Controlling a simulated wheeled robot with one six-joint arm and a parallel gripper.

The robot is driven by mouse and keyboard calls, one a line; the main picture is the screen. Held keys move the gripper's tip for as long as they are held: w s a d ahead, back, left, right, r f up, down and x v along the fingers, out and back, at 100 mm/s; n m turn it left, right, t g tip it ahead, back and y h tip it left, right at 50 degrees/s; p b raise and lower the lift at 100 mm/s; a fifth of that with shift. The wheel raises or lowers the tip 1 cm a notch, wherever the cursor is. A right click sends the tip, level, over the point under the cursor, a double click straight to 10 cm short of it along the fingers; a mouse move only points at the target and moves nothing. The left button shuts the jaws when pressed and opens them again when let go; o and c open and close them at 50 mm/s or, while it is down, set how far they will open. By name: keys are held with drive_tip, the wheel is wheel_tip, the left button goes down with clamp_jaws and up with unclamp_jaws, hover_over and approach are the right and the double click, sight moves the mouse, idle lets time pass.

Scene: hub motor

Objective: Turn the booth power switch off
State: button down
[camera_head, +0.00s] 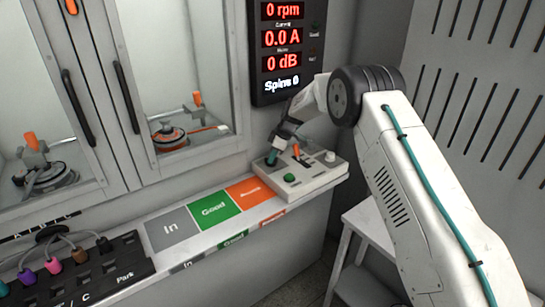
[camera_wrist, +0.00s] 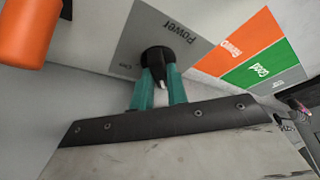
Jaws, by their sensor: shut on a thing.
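The booth power switch is a round black knob (camera_wrist: 157,56) with a white mark, on a grey plate lettered "Power" (camera_wrist: 180,38) in the wrist view. My gripper (camera_wrist: 161,80) has its two teal fingers closed on the knob from both sides. The small position lettering on the plate is too blurred to read surely. In the head view my gripper (camera_head: 273,154) reaches down to the left end of the pale control box (camera_head: 312,184) and hides the knob there.
The box also carries an orange lever (camera_head: 297,149), a green button (camera_head: 289,178) and a white knob (camera_head: 330,157). A display (camera_head: 284,40) above reads 0 rpm, 0.0 A, 0 dB. Coloured plates (camera_head: 213,209) lie left of the box. Glass doors (camera_head: 185,60) stand behind; a stool (camera_head: 365,235) stands below right.

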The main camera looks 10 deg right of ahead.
idle(0.4)
drive_tip(key=c, duration=1.4)
unclamp_jaws()
drive_tip(key=v, duration=0.7)
drive_tip(key=shift+d+r, duration=0.2)
drive_tip(key=shift+r, duration=0.2)
